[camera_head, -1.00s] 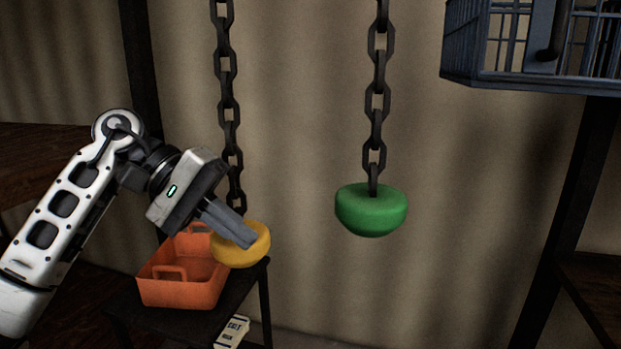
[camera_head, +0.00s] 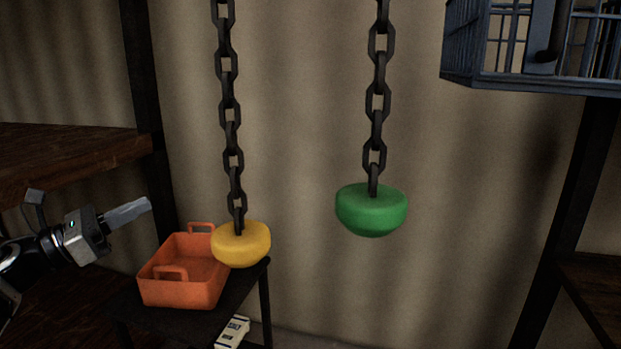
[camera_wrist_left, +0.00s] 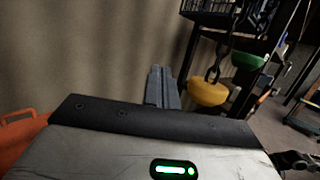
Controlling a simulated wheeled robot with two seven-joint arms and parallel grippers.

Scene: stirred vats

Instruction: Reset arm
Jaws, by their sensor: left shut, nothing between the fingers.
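My left gripper (camera_head: 128,213) is at the left of the head view, shut and empty, its fingers pointing right. It is apart from the yellow weight (camera_head: 241,244), which hangs from a dark chain (camera_head: 231,120) to its right. A green weight (camera_head: 371,210) hangs from a second chain (camera_head: 377,100) further right, a little higher. The left wrist view shows my shut fingers (camera_wrist_left: 160,86), with the yellow weight (camera_wrist_left: 208,92) and the green weight (camera_wrist_left: 247,61) to their right.
An orange tray (camera_head: 184,290) with handles stands on a small dark table (camera_head: 240,292) below and right of the left gripper. A brown wooden shelf (camera_head: 70,158) is above the gripper. A metal cage (camera_head: 540,84) is at the upper right. A small lettered box (camera_head: 232,332) is low under the table.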

